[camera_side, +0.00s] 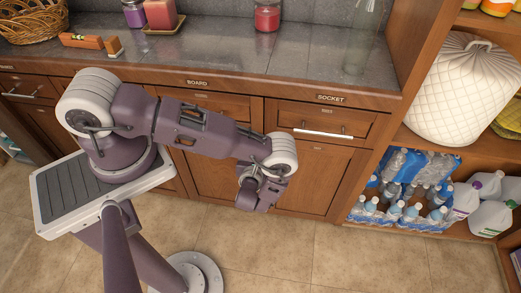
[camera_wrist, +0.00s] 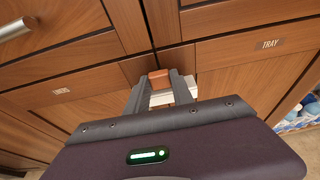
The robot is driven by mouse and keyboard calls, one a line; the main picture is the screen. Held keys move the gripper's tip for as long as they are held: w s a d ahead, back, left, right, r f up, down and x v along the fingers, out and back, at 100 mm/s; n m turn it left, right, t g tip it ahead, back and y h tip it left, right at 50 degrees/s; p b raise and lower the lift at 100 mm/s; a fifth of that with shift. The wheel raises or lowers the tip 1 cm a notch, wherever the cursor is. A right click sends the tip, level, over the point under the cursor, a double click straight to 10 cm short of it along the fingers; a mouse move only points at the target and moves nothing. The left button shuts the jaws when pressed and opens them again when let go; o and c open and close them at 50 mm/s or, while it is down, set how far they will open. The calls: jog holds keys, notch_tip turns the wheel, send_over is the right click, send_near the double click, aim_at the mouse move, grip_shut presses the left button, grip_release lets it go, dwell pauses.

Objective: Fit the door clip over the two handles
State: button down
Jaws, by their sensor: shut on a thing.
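In the wrist view my gripper (camera_wrist: 161,86) points at the cabinet front, near the seam between the doors. Its two dark fingers are shut on a small piece, which I take to be the door clip (camera_wrist: 158,97). White and orange-brown parts show between the fingers, and a pale part sticks out to their right. I cannot tell clip from handle there. The two door handles are not clearly visible. In the side view my gripper (camera_side: 263,190) is low in front of the cabinet doors (camera_side: 315,180), and the arm hides the clip.
A drawer with a pale bar handle (camera_side: 323,133) is above, under the counter (camera_side: 290,65). Another silver handle (camera_wrist: 15,28) shows at upper left in the wrist view. Bottled water packs (camera_side: 405,190) and jugs (camera_side: 490,195) fill the shelf at right. The tiled floor in front is clear.

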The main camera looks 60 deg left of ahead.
jog(key=c, duration=1)
grip_release()
jog(key=v, duration=0.7)
